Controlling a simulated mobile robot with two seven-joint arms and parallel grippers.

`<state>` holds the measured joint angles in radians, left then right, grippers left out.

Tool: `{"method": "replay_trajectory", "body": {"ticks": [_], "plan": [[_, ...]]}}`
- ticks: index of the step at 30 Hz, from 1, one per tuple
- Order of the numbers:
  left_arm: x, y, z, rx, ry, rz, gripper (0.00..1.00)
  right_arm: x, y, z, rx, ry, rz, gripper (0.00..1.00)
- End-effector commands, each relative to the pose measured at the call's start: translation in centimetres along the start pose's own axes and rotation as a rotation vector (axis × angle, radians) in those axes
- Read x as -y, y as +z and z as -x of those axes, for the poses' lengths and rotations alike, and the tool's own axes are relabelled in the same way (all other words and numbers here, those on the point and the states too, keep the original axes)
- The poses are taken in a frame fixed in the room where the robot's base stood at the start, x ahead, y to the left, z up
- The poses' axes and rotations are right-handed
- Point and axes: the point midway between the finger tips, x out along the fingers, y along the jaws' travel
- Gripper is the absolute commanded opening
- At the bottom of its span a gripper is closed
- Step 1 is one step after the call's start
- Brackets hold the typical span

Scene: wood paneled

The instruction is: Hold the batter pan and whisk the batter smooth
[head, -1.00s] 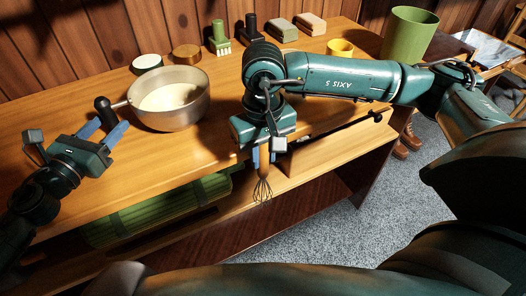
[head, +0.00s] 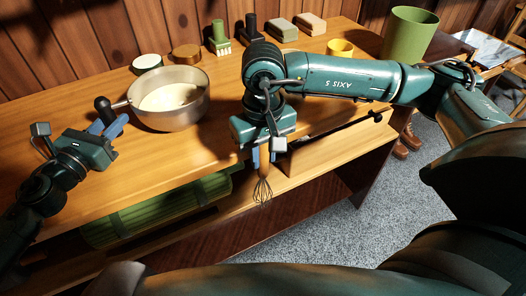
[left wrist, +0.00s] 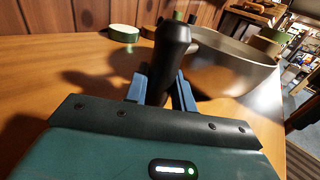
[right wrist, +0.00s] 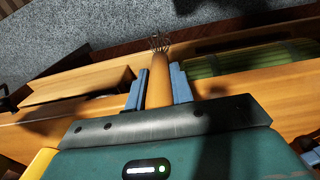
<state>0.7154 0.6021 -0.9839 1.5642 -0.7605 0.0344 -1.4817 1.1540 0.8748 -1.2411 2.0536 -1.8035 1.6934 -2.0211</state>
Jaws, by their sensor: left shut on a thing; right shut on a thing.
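The metal batter pan (head: 183,119) stands on the wooden bench with pale batter (head: 166,97) in it. Its black handle (head: 103,104) points left, towards my left arm. My left gripper (head: 109,125) is shut on this handle; the left wrist view shows the handle (left wrist: 171,55) upright between the blue fingers. My right gripper (head: 264,158) is shut on the whisk's wooden handle (right wrist: 159,82). The whisk's wire head (head: 262,190) hangs downward in front of the bench edge, to the right of the pan and apart from it.
Behind the pan are a round green-and-white pot (head: 147,63), a brown round lid (head: 187,54), brushes (head: 219,37) and two blocks (head: 311,24). A yellow cup (head: 340,48) and green bin (head: 409,35) stand further right. A green roll (head: 160,208) lies on the shelf below.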

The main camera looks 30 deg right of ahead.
Motion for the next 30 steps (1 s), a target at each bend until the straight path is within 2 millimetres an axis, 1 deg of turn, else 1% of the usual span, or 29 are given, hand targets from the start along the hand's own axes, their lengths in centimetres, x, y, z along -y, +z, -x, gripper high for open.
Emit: {"method": "replay_trajectory", "body": {"ticks": [1,4,5,30], "plan": [[-0.01,-0.01,0.01,0.0,0.0,0.0,0.12,0.0,-0.01,0.01,0.0,0.0,0.0,0.0],[-0.01,-0.01,0.02,0.0,0.0,0.0,0.03,0.0,-0.01,0.01,0.0,0.0,0.0,0.0],[-0.01,-0.01,0.02,0.0,0.0,0.0,0.03,0.0,-0.01,0.01,0.0,0.0,0.0,0.0],[0.01,-0.41,0.05,-0.004,0.0,-0.001,0.03,0.0,-0.01,-0.13,0.0,0.0,0.0,0.0]]}}
